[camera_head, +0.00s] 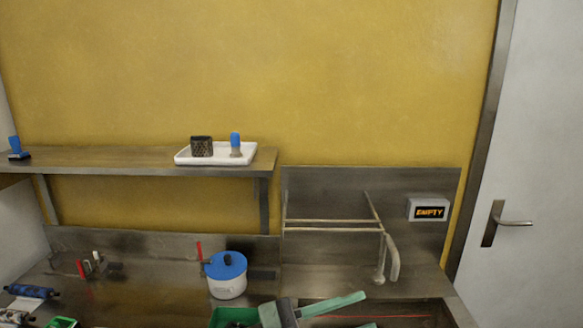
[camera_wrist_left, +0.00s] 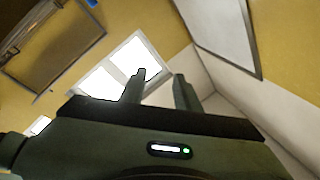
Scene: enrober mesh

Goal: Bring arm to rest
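My left gripper (camera_head: 368,309) is at the bottom of the head view, its grey-green fingers pointing right in front of the steel sink area. It holds nothing that I can see. In the left wrist view its two dark fingers (camera_wrist_left: 160,76) stand apart with an empty gap between them. Behind them are a bright window or light panel and the walls, tilted in the picture. My right gripper shows in neither view.
A white pot with a blue lid (camera_head: 226,275) stands on the steel counter (camera_head: 150,290), left of my left gripper. A tap (camera_head: 388,262) rises behind it. A shelf (camera_head: 110,160) bears a white tray (camera_head: 215,159). A sign (camera_head: 428,209) reads EMPTY; a door (camera_head: 545,130) is right.

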